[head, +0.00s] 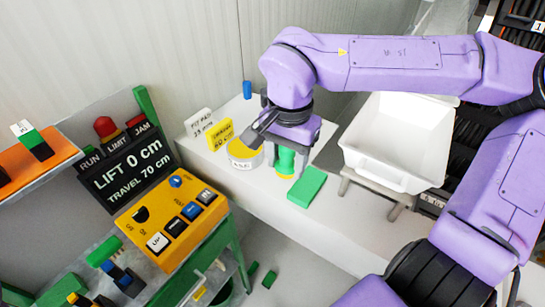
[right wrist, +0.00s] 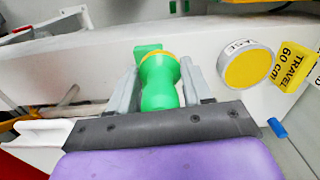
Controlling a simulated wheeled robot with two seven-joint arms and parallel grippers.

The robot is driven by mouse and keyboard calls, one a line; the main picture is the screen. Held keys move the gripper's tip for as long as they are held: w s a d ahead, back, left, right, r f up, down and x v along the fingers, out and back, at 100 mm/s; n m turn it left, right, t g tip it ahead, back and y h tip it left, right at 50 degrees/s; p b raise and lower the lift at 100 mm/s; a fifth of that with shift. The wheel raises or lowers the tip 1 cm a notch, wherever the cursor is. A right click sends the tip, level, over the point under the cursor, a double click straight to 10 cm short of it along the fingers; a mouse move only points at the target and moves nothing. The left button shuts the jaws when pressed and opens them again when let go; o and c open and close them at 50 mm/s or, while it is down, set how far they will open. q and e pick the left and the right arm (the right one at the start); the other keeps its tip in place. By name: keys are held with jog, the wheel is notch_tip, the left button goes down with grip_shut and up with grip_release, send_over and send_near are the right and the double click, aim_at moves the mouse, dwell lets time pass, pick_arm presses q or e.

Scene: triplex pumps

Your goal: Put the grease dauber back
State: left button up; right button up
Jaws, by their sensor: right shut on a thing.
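My right gripper (head: 285,146) points down over the white bench and is shut on the green grease dauber (head: 286,160). In the right wrist view the gripper (right wrist: 163,92) has a finger on each side of the green dauber (right wrist: 160,88). A yellow rim shows at the dauber's far end. I cannot tell whether that end touches the bench. A round tin with a yellow top (head: 244,153) stands beside the gripper on the left. A flat green block (head: 307,186) lies on the bench close to the dauber. My left gripper is not in view.
A white bin (head: 400,140) stands right of the gripper. A yellow travel sign (head: 220,135), a white sign (head: 199,123) and a blue cylinder (head: 247,90) stand behind the tin. A yellow control box (head: 172,226) and black lift display (head: 125,172) are at the left.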

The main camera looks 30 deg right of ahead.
jog(key=w+d+f, duration=0.1)
jog(key=w+f, duration=0.1)
jog(key=w, duration=0.1)
jog(key=w+d+f+p, duration=0.1)
jog(key=w+f, duration=0.2)
jog(key=w+d+f, duration=0.2)
jog(key=w, duration=0.1)
jog(key=shift+f, duration=0.4)
notch_tip(320, 180, down, 3)
jog(key=shift+s+d+r, duration=0.1)
jog(key=shift+r, duration=0.1)
jog(key=shift+f, duration=0.4)
jog(key=shift+f+p, duration=0.15)
jog(key=shift+p, duration=0.15)
jog(key=o, duration=0.8)
jog(key=shift+o, duration=0.2)
notch_tip(320, 180, up, 12)
jog(key=b, duration=0.1)
jog(key=shift+r, duration=0.2)
